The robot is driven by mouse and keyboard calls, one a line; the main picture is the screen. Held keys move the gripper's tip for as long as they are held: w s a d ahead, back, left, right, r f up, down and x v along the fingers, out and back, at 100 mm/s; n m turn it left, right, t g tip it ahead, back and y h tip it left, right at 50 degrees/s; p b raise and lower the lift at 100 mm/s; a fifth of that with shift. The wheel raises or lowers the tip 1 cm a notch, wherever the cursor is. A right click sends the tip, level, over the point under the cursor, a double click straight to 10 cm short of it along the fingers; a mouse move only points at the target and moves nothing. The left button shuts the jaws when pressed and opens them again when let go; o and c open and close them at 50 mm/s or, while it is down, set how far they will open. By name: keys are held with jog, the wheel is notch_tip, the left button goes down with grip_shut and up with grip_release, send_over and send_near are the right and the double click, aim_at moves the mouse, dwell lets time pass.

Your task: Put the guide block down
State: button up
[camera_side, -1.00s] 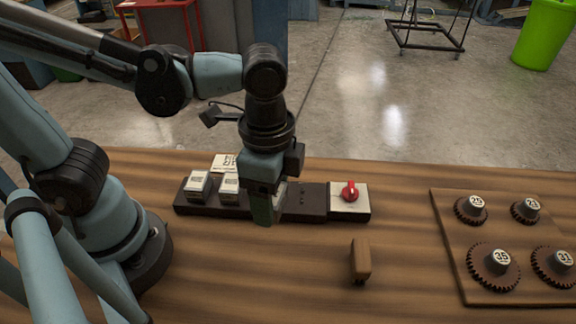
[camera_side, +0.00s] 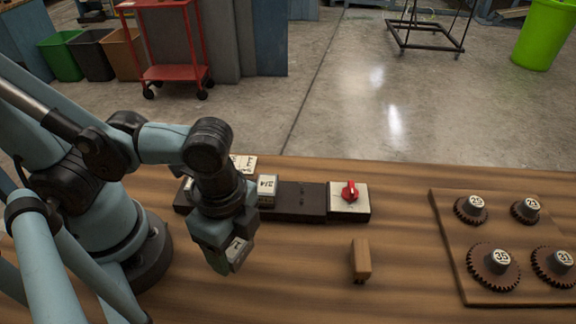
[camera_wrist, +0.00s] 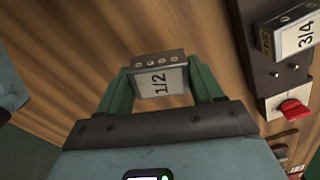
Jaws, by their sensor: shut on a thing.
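The guide block (camera_wrist: 160,76), grey with a white face marked 1/2 and a row of small holes along its top edge, is between the green fingers of my gripper (camera_wrist: 160,88) in the wrist view. My gripper is shut on it. In the side view, my gripper (camera_side: 228,250) points down and tilts over the wooden table in front of the dark rail (camera_side: 300,201). A pale face of the held block (camera_side: 238,251) shows at the fingertips there. I cannot tell whether the block touches the table.
A block marked 3/4 (camera_side: 267,188) sits on the rail; my arm hides the rail's left part. Bare pins (camera_wrist: 276,74) show beside it. A red knob (camera_side: 349,191) is at the rail's right end. A brown block (camera_side: 361,260) and gear board (camera_side: 455,250) stand right.

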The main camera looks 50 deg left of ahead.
aim_at(236, 256)
jog(key=shift+f, duration=1.95)
jog(key=shift+f, duration=0.15)
jog(key=o, duration=1)
jog(key=shift+o, duration=0.2)
jog(key=shift+r, duration=6.05)
jog(key=w+a+r+n+t, duration=0.1)
jog(key=w+a+n+t, duration=0.6)
jog(key=w+a+n, duration=0.6)
jog(key=shift+w+a+r+n, duration=0.3)
jog(key=shift+w+a, duration=0.15)
jog(key=shift+w, duration=0.25)
